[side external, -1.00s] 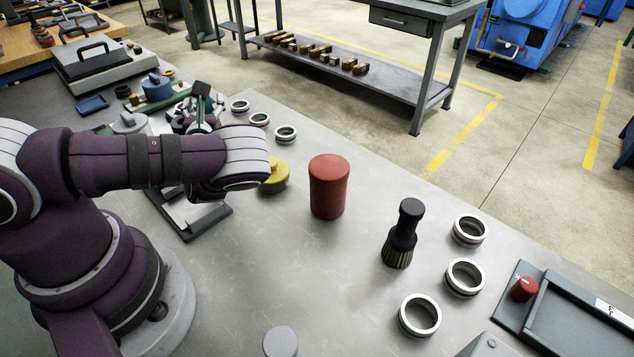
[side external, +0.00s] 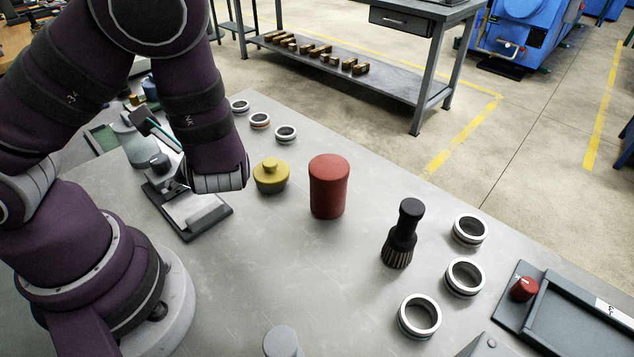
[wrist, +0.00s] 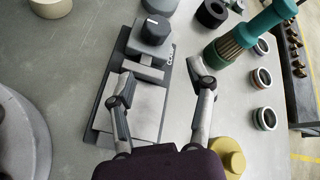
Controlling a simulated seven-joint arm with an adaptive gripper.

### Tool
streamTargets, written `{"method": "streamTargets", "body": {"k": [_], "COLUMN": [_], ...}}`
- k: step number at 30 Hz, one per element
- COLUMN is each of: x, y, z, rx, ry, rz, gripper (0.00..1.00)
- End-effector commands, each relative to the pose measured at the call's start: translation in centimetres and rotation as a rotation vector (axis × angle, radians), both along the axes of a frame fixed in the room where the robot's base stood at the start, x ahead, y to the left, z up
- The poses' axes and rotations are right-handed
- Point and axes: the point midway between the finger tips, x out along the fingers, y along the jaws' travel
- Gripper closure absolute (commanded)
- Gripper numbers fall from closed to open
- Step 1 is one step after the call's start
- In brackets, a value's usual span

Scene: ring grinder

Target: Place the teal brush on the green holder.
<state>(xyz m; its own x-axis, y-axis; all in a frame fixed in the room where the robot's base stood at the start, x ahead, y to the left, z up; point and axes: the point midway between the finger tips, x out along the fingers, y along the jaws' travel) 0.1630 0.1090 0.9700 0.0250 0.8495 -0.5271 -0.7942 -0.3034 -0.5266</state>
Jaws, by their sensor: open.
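The teal brush (wrist: 268,22) shows at the upper right of the wrist view, its handle leaning toward the corner. Its bristle end meets a dark green round piece (wrist: 214,57), which looks like the green holder; the brush appears to stand on it. My gripper (wrist: 162,87) is open and empty, its fingers spread over a grey tray-like device, to the left of the brush and apart from it. In the side view my gripper (side external: 168,168) is partly hidden by my arm. The brush and holder cannot be made out there.
A grey device with a dark knob (wrist: 155,30) lies under my gripper. A yellow knobbed pot (side external: 271,176), a red cylinder (side external: 329,186) and a black brush (side external: 402,232) stand to the right. Several rings (side external: 465,277) lie along the far edge. Bare table lies between.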

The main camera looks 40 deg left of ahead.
Motion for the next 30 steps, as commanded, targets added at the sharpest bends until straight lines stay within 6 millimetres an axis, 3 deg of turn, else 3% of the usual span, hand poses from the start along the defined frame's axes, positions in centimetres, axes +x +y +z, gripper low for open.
{"method": "streamTargets", "body": {"k": [5,9,13,19,30], "x": [0.3,1.2,1.2,0.3,0.1], "y": [-4.7,-7.9,-9.7,-10.8,-10.9], "z": [1.8,6.0,10.4,14.0,14.3], "rx": [-0.469,-0.794,-1.014,-1.15,-1.162], "ry": [-0.31,-0.532,-0.71,-0.853,-0.865], "rz": [0.383,0.562,0.624,0.613,0.609], "gripper": [0.45,0.45,0.45,0.45,0.45]}}
